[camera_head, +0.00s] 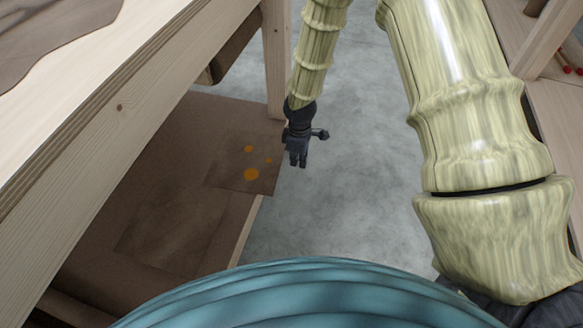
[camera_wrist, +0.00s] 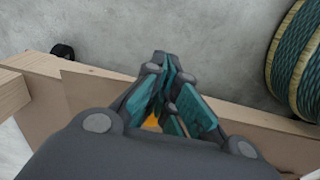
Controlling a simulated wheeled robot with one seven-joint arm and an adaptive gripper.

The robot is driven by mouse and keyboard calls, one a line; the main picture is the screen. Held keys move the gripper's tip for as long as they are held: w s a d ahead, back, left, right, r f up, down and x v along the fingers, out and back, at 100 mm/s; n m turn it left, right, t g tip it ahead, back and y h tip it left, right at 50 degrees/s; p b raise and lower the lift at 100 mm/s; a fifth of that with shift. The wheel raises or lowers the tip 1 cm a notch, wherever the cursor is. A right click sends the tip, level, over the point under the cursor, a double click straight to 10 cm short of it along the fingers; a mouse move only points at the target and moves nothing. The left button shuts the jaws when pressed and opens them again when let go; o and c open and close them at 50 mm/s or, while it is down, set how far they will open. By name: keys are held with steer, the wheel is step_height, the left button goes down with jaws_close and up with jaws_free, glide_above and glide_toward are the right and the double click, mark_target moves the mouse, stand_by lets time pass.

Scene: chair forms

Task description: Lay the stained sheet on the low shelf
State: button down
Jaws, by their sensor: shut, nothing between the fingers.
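The stained sheet (camera_head: 232,177) is brown with several orange spots and lies on the low shelf (camera_head: 247,228) under the bench. Its right end reaches slightly past the shelf's front edge. My gripper (camera_head: 298,160) is just to the right of the sheet's spotted end, over the floor in the picture, with its fingers together. In the wrist view my gripper (camera_wrist: 163,64) is shut and empty, and a little orange shows between its finger links. The fingers hide much of the sheet there; I cannot tell whether they touch it.
A bench top (camera_head: 72,62) with a greyish-brown sheet (camera_head: 50,32) on it stands above the shelf at the left. A wooden leg (camera_head: 275,60) rises near the shelf's far end. Bare concrete floor (camera_head: 350,190) is open to the right. Another wooden stand (camera_head: 553,105) is at the far right.

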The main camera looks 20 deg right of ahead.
steer(key=w+a+f+b, duration=0.2)
steer(key=f+b, duration=0.4)
steer(key=f, duration=0.4)
steer(key=shift+a, duration=0.7)
steer(key=shift+w, duration=0.1)
